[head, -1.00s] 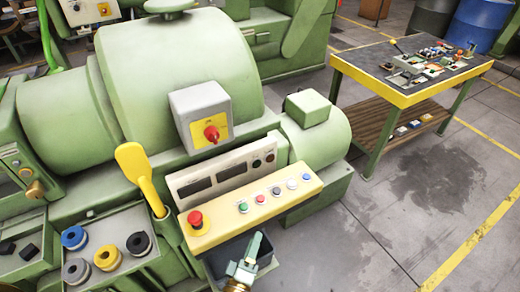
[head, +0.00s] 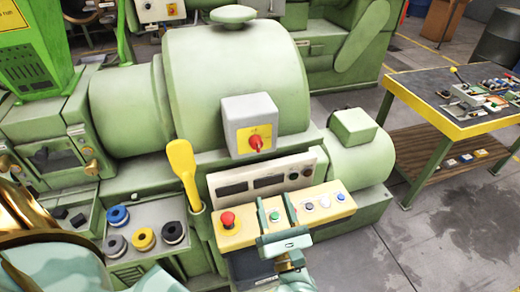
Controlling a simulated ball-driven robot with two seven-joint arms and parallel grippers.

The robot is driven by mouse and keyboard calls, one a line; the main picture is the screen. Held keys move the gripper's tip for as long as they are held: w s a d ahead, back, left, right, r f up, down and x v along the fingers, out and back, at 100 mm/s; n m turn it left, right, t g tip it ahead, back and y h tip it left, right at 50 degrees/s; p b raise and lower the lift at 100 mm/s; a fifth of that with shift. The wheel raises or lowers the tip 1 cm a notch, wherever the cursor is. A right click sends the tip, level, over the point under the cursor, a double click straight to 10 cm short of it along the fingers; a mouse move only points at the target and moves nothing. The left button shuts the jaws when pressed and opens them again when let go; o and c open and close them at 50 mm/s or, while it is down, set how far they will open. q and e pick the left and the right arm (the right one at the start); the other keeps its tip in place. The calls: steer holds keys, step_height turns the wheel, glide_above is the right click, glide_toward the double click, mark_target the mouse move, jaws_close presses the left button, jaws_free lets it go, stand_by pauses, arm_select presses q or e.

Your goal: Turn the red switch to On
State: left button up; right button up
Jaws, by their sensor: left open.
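The red switch (head: 256,143) is a rotary knob on a yellow plate, on the front of a grey box (head: 234,107). The box is fixed to the green extruder (head: 225,65). The knob's handle looks roughly upright; the plate's lettering is too small to read. My left gripper (head: 277,205) is open, with its two fingers apart over the cream button panel (head: 325,208). My right gripper is not in view.
A red emergency button (head: 228,219) sits at the panel's left end. A yellow paddle-shaped lever (head: 184,165) stands left of the switch box. A tray (head: 170,213) of coloured rings is further left. A work table (head: 455,128) stands at the right, with open floor before it.

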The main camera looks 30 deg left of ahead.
mark_target(259, 152)
arm_select(q)
steer(key=p+x, duration=0.3)
steer(key=x, duration=1.1)
steer(key=shift+a, duration=0.1)
steer(key=c, duration=1)
